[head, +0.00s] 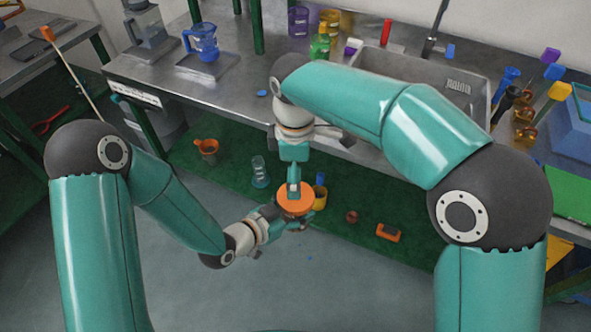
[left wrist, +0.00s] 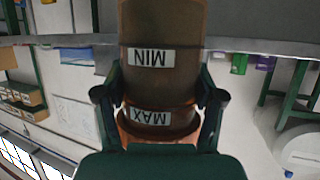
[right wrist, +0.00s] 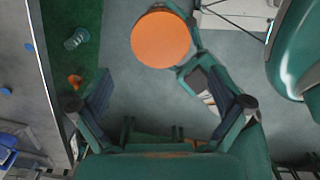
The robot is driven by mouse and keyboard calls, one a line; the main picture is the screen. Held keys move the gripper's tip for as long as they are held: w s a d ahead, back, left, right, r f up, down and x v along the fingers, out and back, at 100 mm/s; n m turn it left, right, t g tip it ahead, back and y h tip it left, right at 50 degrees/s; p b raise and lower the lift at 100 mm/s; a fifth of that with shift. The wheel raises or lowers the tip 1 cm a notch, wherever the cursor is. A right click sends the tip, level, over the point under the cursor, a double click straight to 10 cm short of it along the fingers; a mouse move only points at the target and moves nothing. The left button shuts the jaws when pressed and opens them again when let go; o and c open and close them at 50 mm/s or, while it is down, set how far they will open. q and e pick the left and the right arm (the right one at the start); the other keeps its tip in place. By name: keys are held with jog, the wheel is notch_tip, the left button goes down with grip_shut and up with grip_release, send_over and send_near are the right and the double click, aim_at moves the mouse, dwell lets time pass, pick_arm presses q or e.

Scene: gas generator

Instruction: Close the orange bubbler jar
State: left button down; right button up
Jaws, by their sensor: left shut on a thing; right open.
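The orange bubbler jar (left wrist: 160,85) fills the middle of the left wrist view, brown-orange with upside-down MIN and MAX labels. My left gripper (left wrist: 159,100) is shut on it, with one finger on each side. In the head view a flat orange disc, the jar's lid (head: 295,197), faces up beside my left gripper (head: 290,217). The lid also shows as a full round disc in the right wrist view (right wrist: 160,40). My right gripper (right wrist: 162,112) is open and empty, just short of the lid in that view. I cannot tell how tightly the lid sits.
A bench with a sink (head: 375,60) and several coloured vessels runs along the back. On the green lower shelf are an orange cup (head: 206,148), a clear beaker (head: 260,172) and an orange-black device (head: 388,232).

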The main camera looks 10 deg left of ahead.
aim_at(296, 210)
jog(key=shift+f, duration=0.1)
jog(key=shift+f, duration=3.95)
jog(key=c, duration=1.1)
jog(key=shift+o, duration=0.2)
jog(key=m, duration=0.3)
